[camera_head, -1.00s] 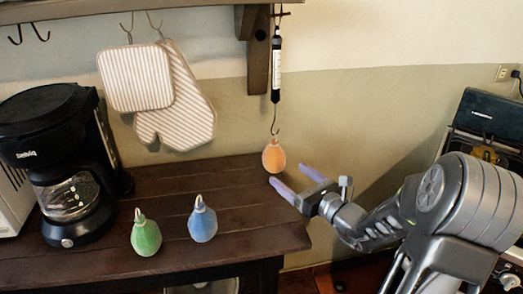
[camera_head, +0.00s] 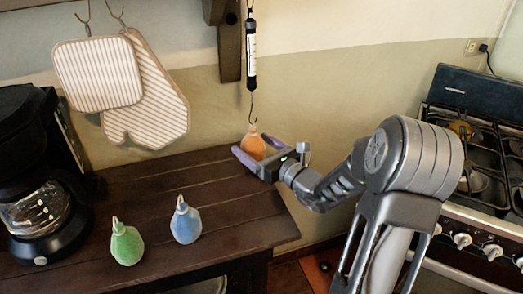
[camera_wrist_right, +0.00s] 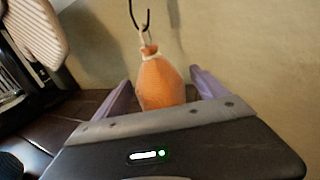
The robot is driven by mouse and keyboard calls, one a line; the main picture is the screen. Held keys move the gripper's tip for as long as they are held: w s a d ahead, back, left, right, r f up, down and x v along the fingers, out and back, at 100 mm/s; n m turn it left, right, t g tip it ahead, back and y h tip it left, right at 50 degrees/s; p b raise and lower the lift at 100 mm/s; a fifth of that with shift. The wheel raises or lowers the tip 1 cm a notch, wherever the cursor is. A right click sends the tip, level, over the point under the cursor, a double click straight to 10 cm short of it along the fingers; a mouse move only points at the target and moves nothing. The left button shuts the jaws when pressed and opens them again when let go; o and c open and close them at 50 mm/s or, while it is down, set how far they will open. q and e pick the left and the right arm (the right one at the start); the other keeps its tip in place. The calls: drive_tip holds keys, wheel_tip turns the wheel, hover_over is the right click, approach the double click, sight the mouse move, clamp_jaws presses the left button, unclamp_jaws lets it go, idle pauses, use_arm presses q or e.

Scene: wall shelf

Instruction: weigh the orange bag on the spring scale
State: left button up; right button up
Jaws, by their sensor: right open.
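The orange bag (camera_head: 253,147) is at the lower hook of the spring scale (camera_head: 251,55), above the dark table. In the right wrist view, the bag's pale loop meets the black hook, and the orange bag (camera_wrist_right: 162,82) lies between my purple fingers. My right gripper (camera_head: 254,145) is open, with one finger on each side of the bag. Gaps show beside the bag in the wrist view, so the fingers look apart from it. The scale's reading is too small to make out. My left gripper is not in view.
A green bag (camera_head: 127,243) and a blue bag (camera_head: 186,222) stand on the wooden table (camera_head: 240,216). A coffee maker (camera_head: 38,215) stands at left. Striped pot holders (camera_head: 98,75) hang on the wall. A stove (camera_head: 478,150) is at right. The table's right part is clear.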

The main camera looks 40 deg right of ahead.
sight(247, 136)
drive_tip(key=shift+w+a, duration=0.1)
drive_tip(key=shift+w, duration=2)
drive_tip(key=shift+c, duration=0.2)
clamp_jaws()
drive_tip(key=shift+r, duration=0.1)
drive_tip(key=shift+s+d+r+p, duration=0.15)
drive_tip(key=shift+d+r+p, duration=0.05)
drive_tip(key=shift+r+p, duration=0.35)
